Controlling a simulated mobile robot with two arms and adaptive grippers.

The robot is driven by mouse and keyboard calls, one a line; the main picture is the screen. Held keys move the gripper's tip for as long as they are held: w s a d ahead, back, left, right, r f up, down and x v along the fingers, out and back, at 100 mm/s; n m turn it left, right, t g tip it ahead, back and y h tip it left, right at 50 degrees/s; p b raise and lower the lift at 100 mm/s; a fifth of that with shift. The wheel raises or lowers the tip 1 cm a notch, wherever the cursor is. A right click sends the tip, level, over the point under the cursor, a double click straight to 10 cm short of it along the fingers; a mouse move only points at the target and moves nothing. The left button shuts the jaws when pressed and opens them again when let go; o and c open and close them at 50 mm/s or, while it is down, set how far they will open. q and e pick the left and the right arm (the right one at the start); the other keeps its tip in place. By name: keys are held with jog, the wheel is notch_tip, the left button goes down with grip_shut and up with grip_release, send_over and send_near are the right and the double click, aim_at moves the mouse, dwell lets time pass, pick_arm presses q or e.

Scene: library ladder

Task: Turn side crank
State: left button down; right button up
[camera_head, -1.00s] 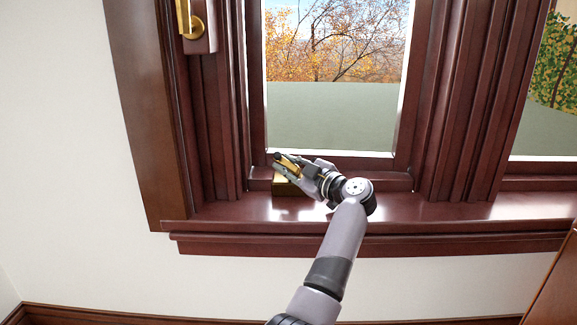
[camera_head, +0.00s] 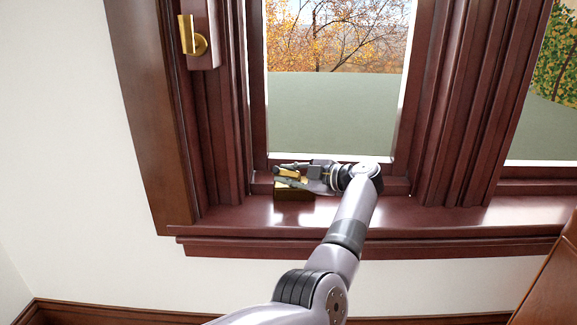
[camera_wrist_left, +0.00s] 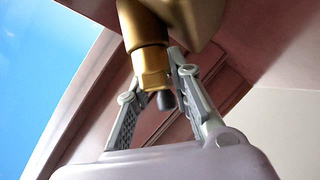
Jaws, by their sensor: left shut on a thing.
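The brass side crank (camera_head: 294,192) sits on the window sill at the lower left corner of the window. Its block-shaped base stands on the sill, and a brass arm shows between my fingers. My left gripper (camera_head: 284,174) is shut on the crank, reaching it from the right with the wrist nearly level. In the left wrist view, the crank's brass handle (camera_wrist_left: 146,45) with a dark rounded tip passes between the two grey fingers of the gripper (camera_wrist_left: 156,72). The fingers partly hide the crank in the head view. My right gripper is not in view.
The dark red window sill (camera_head: 450,217) runs along below the window, clear to the right of my wrist. The window frame (camera_head: 258,110) rises close behind the crank. A brass handle (camera_head: 188,36) is on the frame at upper left. A wooden surface (camera_head: 550,280) stands at lower right.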

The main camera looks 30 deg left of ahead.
pick_arm(q)
jog(key=shift+w+r+n+g+h, duration=0.1)
jog(key=shift+r+n+g+h, duration=0.15)
jog(key=shift+n+g+h, duration=0.35)
jog(key=c, duration=1.8)
grip_release()
jog(key=o, duration=0.4)
jog(key=shift+f, duration=0.15)
jog(key=shift+o, duration=0.3)
jog(key=shift+f, duration=0.1)
jog(key=v, duration=0.8)
